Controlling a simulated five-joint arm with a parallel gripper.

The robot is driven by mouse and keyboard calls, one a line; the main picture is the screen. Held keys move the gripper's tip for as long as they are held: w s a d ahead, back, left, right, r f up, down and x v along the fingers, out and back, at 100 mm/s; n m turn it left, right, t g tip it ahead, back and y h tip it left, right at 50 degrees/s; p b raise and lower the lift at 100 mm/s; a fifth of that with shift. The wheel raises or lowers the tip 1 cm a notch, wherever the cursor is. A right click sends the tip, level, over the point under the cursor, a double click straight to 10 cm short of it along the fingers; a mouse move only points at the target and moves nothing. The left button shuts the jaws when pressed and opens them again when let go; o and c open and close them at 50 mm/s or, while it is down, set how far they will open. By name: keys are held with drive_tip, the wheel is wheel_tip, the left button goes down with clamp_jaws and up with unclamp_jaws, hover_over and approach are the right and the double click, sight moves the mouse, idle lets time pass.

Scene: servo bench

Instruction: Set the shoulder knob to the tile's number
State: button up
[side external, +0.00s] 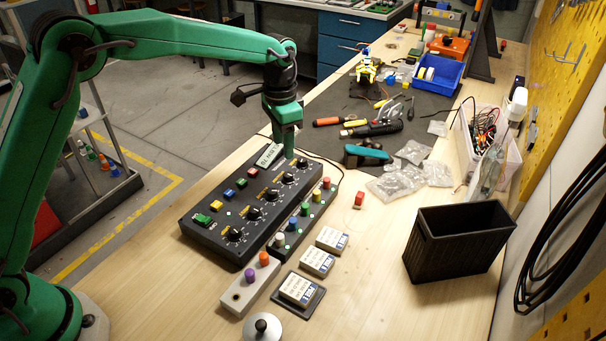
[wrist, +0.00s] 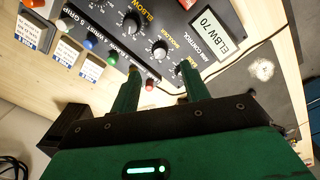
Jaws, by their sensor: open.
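The dark control panel (side external: 215,236) carries a row of black knobs along its right side. In the wrist view the knob (wrist: 160,48) between the elbow knob and the display end appears to be the shoulder knob; its pointer is too small to read. The display (wrist: 215,35) reads "ELBW 70". A white tile (side external: 298,288) lies on a dark pad at the near end; its number is not legible. My gripper (wrist: 158,74) is open and empty, fingers pointing down. In the side view my gripper (side external: 289,153) is at the panel's far end, near the display.
A strip with coloured pegs (side external: 305,210) runs along the panel's right side. Two more white tiles (side external: 317,262) (side external: 332,239) lie beside it. A black bin (side external: 458,240) stands at the right. Tools (side external: 372,129) lie on the dark mat behind.

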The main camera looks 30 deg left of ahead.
sight(288, 174)
drive_tip(key=shift+w+d+f, duration=0.25)
drive_tip(key=shift+w+f, duration=0.05)
drive_tip(key=shift+f, duration=0.25)
drive_tip(key=shift+f, duration=0.1)
drive_tip(key=shift+f, duration=3.8)
drive_tip(key=shift+c, duration=0.3)
drive_tip(key=c, duration=0.9)
